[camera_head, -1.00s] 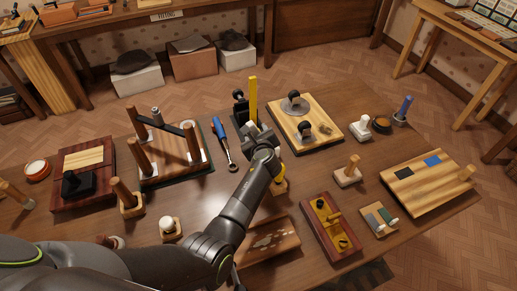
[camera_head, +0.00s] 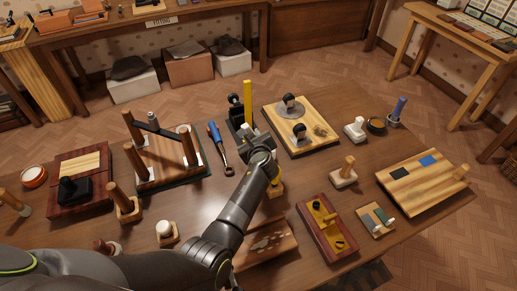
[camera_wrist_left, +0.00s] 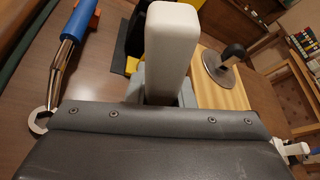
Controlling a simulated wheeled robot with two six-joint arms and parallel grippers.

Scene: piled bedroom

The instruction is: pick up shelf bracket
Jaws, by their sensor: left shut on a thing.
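My left gripper (camera_head: 252,137) is near the middle of the table, low beside a yellow upright bar (camera_head: 248,100) and a black piece (camera_head: 235,112). In the left wrist view its grey jaws (camera_wrist_left: 162,92) are shut around the foot of a pale upright block (camera_wrist_left: 172,45), which I take for the shelf bracket. The block stands up toward the camera. Its lower part is hidden between the jaws, and my wrist hides most of it in the head view. My right gripper is not in view.
A blue-handled tool (camera_head: 215,132) lies just left of the gripper. A light board with round metal pieces (camera_head: 275,108) is behind right. Several wooden holders crowd the left. Bare table shows between them.

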